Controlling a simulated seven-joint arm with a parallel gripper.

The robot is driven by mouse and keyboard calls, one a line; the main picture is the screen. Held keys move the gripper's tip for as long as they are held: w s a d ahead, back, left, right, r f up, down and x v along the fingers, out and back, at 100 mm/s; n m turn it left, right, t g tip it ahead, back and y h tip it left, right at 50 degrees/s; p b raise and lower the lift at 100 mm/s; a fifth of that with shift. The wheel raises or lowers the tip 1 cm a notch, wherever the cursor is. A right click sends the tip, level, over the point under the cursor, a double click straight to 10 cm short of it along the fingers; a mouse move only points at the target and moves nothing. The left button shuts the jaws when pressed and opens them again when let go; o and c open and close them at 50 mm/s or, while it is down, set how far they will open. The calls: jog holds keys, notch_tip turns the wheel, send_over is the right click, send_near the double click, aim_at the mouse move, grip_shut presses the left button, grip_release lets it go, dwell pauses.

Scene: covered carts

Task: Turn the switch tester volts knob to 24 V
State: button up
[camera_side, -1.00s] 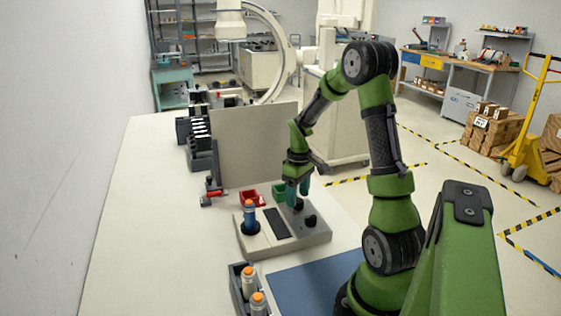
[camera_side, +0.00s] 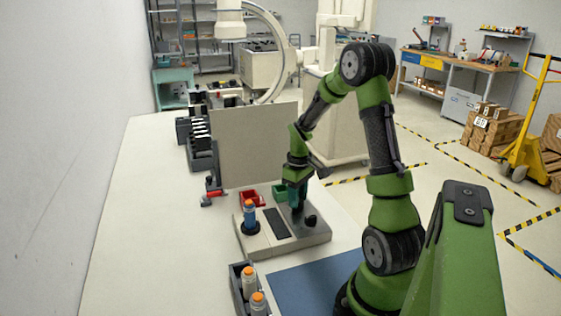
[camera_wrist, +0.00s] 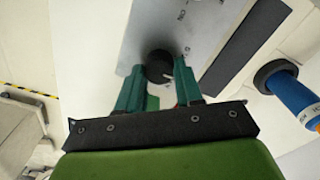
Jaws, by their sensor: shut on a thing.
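The switch tester (camera_side: 270,246) is a light grey box on the white table. In the wrist view its plate (camera_wrist: 195,22) carries a dark round knob (camera_wrist: 159,66) with a pale pointer mark and small printed marks, too small to read. My gripper (camera_wrist: 157,72) has its green fingers on both sides of this knob and is shut on it. In the side view my gripper (camera_side: 297,205) points down at the tester's far right part and hides the gripped knob. A second dark knob (camera_side: 311,220) stands to its right.
A blue cylinder with an orange top (camera_side: 249,216) stands in the tester's left part, beside a dark panel (camera_side: 275,223). A grey upright board (camera_side: 240,145) rises beyond. A rack of cylinders (camera_side: 240,290) stands in front.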

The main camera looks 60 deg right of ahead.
jog(key=shift+m, duration=0.3)
jog(key=m, duration=0.3)
jog(key=shift+m, duration=0.3)
jog(key=shift+d+m, duration=0.1)
jog(key=shift+m, duration=2.2)
jog(key=o, duration=1)
jog(key=shift+o, duration=0.2)
notch_tip(320, 180, up, 17)
